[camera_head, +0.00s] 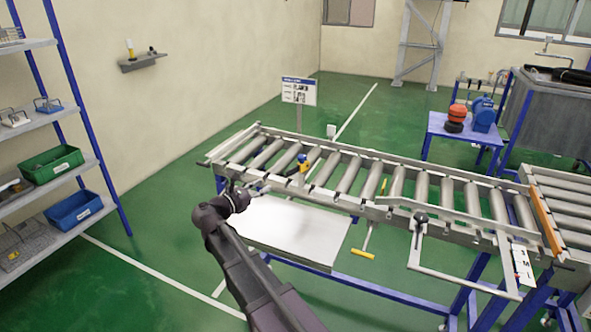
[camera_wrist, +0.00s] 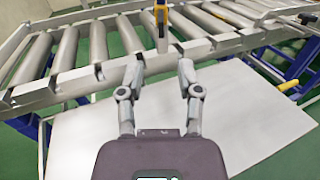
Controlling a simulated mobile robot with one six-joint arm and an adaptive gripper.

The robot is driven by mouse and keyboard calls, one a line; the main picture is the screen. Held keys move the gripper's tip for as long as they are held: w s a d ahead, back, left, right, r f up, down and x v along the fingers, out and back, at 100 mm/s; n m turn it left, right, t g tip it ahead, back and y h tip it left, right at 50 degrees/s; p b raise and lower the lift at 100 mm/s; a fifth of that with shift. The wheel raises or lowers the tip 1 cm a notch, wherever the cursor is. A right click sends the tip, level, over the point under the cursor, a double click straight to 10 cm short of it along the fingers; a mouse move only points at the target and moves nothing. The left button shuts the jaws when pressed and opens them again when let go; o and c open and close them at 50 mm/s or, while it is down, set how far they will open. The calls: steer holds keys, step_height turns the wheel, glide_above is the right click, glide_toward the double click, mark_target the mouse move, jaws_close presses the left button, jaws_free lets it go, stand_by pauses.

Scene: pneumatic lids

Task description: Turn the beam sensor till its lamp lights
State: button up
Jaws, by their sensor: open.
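A small yellow and dark device (camera_head: 303,165), which looks like the beam sensor, sits on the near side of the roller conveyor (camera_head: 376,210). A yellow part with a dark front (camera_wrist: 160,14) shows at the top edge of the wrist view, partly cut off. I cannot make out a lit lamp on it. My gripper (camera_head: 254,190) is at the conveyor's near rail, left of the device. In the wrist view my gripper (camera_wrist: 160,68) has its two fingers apart with nothing between them, short of the yellow part.
A pale board (camera_head: 290,232) lies below the near rail, under my gripper. A small white box (camera_head: 331,130) stands by the far rail. A bent metal frame with a dark knob (camera_head: 421,217) juts out at the right. Shelves with bins (camera_head: 75,208) stand at the left.

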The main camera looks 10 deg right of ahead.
mark_target(298, 167)
steer(key=shift+w+d, duration=0.1)
steer(key=x, duration=1.3)
steer(key=shift+w+d, duration=0.2)
steer(key=shift+d, duration=0.15)
jaws_close()
